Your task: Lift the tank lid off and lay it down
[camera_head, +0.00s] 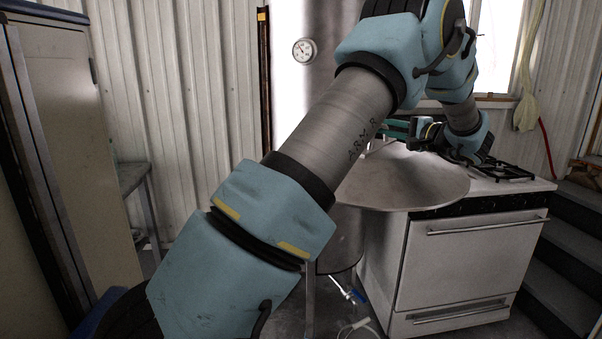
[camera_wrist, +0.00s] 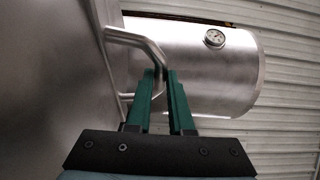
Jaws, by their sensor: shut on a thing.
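The tank lid (camera_head: 405,185) is a broad, round grey metal disc, out in front of the tank (camera_head: 318,85) and overlapping the white stove's left end. I cannot tell whether it touches the stove. My gripper (camera_head: 396,128) is above the lid, partly hidden by my arm. In the wrist view, its green fingers (camera_wrist: 167,90) are shut on the lid's bent-tube handle (camera_wrist: 140,43). The lid's face (camera_wrist: 50,90) fills the left of that view. The steel tank (camera_wrist: 200,65) with its round gauge (camera_wrist: 214,38) shows behind; its top is out of view in the head view.
The white stove (camera_head: 470,265) has a black burner grate (camera_head: 502,172) right of the lid. Dark steps (camera_head: 575,260) rise at the right. A tall cabinet (camera_head: 75,150) stands at the left. A blue-handled valve (camera_head: 352,294) sits low below the tank.

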